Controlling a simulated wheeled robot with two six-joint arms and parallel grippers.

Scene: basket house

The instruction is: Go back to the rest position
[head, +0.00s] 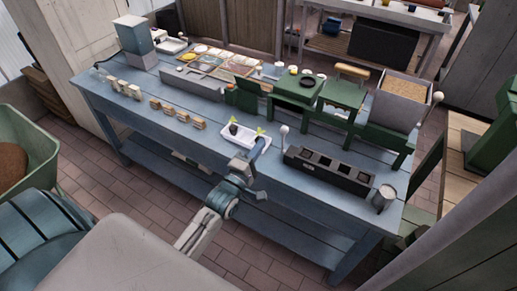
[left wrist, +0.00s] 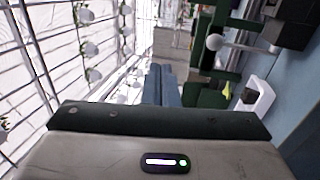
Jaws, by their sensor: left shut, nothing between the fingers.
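My left arm reaches up from the bottom of the head view to the front edge of the blue workbench (head: 130,112). My right gripper is not in view.
A dark slotted rack (head: 328,170) and a metal cup (head: 383,198) stand right of the gripper. Green stands (head: 297,92) and a grain-filled box (head: 398,98) are behind. Small wooden blocks (head: 177,113) line the bench's left front. Brick floor (head: 130,195) is clear before the bench.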

